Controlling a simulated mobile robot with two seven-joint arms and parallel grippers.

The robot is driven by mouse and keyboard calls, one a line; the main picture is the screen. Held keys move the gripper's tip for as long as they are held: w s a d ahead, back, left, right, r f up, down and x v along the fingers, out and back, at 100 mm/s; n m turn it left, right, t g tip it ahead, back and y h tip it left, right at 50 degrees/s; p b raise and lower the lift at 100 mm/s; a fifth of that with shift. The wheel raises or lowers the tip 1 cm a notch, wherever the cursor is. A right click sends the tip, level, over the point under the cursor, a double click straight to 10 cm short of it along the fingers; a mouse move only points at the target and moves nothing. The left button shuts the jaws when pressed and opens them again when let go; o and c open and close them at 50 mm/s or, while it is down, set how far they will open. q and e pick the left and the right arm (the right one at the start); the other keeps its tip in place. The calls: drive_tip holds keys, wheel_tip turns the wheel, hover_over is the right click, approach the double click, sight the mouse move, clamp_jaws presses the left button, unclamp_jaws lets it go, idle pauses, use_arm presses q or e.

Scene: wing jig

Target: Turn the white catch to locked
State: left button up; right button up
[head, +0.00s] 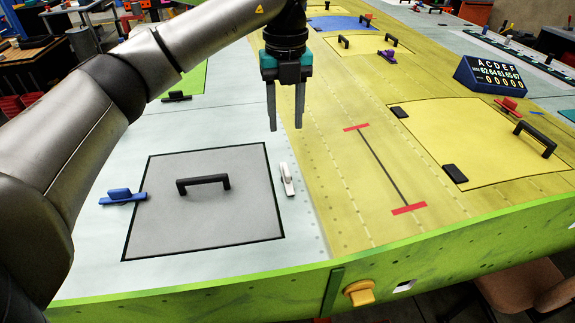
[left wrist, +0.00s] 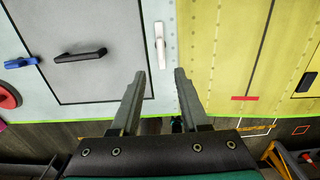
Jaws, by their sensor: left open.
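The white catch (head: 287,179) is a small light bar on the pale panel, just right of the grey hatch (head: 240,215) with a black handle (head: 203,183). It lies roughly lengthwise along the hatch's right edge. My left gripper (head: 286,122) points down with its two fingers apart and empty, above and beyond the catch in the head view. In the left wrist view the catch (left wrist: 160,45) is ahead of the gap between the fingertips (left wrist: 160,75), nearer the left finger, and apart from both. My right gripper does not show.
A blue catch (head: 122,196) sits at the hatch's left edge. A yellow panel with a black line between red bars (head: 380,168) lies to the right. A yellow knob (head: 359,292) sticks out of the green front edge (head: 220,299). A counter box (head: 490,75) stands at right.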

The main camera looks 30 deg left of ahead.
sight(287, 169)
use_arm(q)
wheel_tip(287, 169, down, 12)
drive_tip(key=shift+w+f, duration=0.1)
drive_tip(key=shift+f, duration=0.15)
clamp_jaws()
idle(0.4)
